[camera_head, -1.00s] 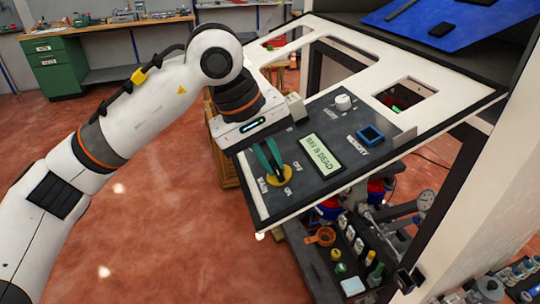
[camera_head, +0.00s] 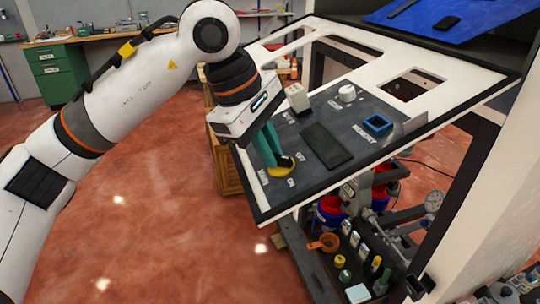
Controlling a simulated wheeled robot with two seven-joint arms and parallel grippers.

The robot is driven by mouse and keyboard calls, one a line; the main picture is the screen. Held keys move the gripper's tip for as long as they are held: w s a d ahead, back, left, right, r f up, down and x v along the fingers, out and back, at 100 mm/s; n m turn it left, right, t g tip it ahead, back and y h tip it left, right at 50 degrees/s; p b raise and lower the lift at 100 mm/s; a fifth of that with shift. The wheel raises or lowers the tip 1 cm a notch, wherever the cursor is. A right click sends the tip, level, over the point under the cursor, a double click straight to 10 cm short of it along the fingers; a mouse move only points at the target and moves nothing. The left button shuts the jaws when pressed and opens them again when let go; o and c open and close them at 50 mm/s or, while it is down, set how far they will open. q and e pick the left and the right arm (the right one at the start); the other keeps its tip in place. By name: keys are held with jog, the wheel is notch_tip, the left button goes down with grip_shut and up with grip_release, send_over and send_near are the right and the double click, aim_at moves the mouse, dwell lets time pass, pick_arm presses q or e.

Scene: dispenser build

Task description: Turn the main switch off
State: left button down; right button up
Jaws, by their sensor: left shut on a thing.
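The main switch (camera_head: 283,168) is a yellow round base on the grey control panel (camera_head: 345,190), beside the labels MAIN, ON and OFF. My left gripper (camera_head: 272,160) reaches down from the upper left, its green fingers shut on the switch's handle, which they mostly hide. The display (camera_head: 327,146) on the panel is dark and blank. My right gripper is not in view.
A white switch (camera_head: 297,97), a white knob (camera_head: 347,93) and a blue square button (camera_head: 377,124) sit higher on the panel. A white frame with rectangular openings surrounds it. Bottles and an orange cup (camera_head: 328,242) stand below.

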pick_arm(q)
jog(key=n+b, duration=0.2)
jog(key=n, duration=0.3)
jog(key=shift+s+a+n, duration=0.1)
jog(key=shift+s+n, duration=0.05)
jog(key=shift+n, duration=0.15)
jog(key=n+b, duration=0.1)
jog(key=n, duration=0.3)
jog(key=shift+s+n+b, duration=0.15)
jog(key=shift+n+b, duration=0.15)
jog(key=c, duration=1.5)
grip_release()
jog(key=v, duration=1.2)
